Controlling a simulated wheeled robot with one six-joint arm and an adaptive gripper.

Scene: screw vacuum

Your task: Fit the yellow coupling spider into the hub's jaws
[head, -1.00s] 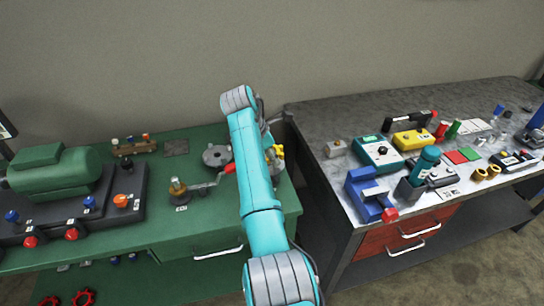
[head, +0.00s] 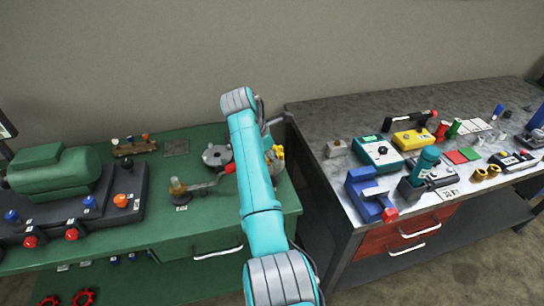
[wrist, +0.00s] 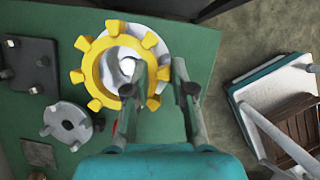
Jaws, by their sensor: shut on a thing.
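The yellow coupling spider (wrist: 89,68) is a ring with several outward lobes. In the wrist view it is at the tips of my gripper (wrist: 157,88), which is shut on its lower right rim. Behind the spider is a pale round part (wrist: 140,31), partly covered by it; it may be the hub, but I cannot see its jaws clearly. I cannot tell whether the spider touches it. In the head view a bit of the yellow spider (head: 279,152) shows right of my arm, which hides the gripper.
A grey disc with raised lugs (wrist: 68,126) lies left of the gripper; a dark plate with studs (wrist: 26,66) is beyond it. The green bench (head: 160,226) holds a motor (head: 55,172) at left. A gap separates it from the cluttered grey bench (head: 300,118).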

